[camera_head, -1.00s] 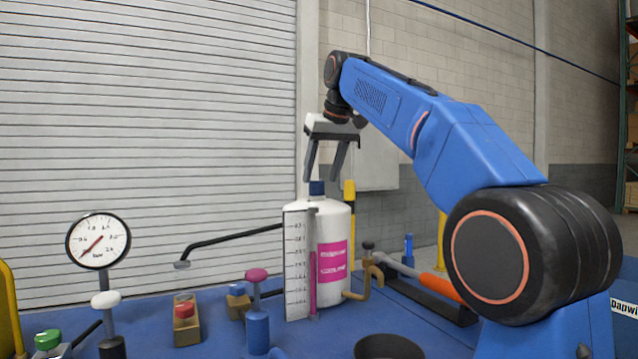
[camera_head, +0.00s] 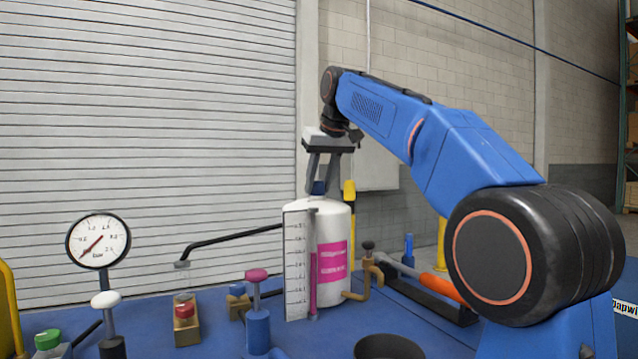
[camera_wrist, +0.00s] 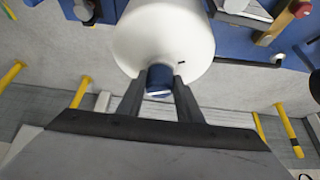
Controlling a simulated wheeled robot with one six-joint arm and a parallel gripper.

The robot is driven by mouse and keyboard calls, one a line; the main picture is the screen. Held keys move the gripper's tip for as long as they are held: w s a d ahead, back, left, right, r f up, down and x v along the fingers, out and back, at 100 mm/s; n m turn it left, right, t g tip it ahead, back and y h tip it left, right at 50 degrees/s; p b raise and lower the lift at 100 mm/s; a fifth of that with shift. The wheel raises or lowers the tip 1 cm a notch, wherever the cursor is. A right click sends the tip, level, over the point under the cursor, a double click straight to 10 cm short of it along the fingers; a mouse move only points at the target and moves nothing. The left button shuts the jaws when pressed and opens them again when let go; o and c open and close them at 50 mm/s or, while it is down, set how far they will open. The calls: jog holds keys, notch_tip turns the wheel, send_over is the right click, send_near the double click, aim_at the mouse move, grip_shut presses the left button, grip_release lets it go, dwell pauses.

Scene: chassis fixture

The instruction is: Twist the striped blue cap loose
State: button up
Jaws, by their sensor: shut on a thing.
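The blue cap (camera_head: 318,187) sits on top of the white tank (camera_head: 333,225), which has a pink label and stands upright. My gripper (camera_head: 320,188) points down from above and is shut on the cap, one finger on each side. In the wrist view the cap (camera_wrist: 160,79) lies between the two fingertips (camera_wrist: 160,84), with the white tank (camera_wrist: 165,30) beyond it. The fingers cover the sides of the cap, and I cannot make out its stripes.
A scale plate (camera_head: 297,265) stands at the tank's left front. A brass tap (camera_head: 367,275) is low on its right. A pressure gauge (camera_head: 98,241), a pink knob (camera_head: 257,275) and an orange-handled tool (camera_head: 440,287) are around it. A black bent rod (camera_head: 235,240) is left of the tank.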

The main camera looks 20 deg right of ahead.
jog(key=c, duration=0.5)
jog(key=shift+o, duration=0.2)
jog(key=shift+w+d+n+y, duration=0.15)
jog(key=shift+n+y, duration=0.25)
jog(key=shift+n, duration=0.5)
jog(key=shift+n+g+y, duration=0.4)
jog(key=shift+n+y, duration=0.2)
jog(key=shift+n, duration=0.5)
jog(key=shift+w+d+f+n+g+y, duration=0.1)
jog(key=shift+d+n+g+y, duration=0.1)
jog(key=shift+n, duration=0.4)
jog(key=shift+d+n+g+y, duration=0.1)
jog(key=shift+n+y, duration=0.1)
jog(key=shift+n, duration=0.4)
jog(key=shift+a+n+g+y, duration=0.1)
jog(key=shift+n+g+y, duration=0.3)
jog(key=shift+n, duration=0.5)
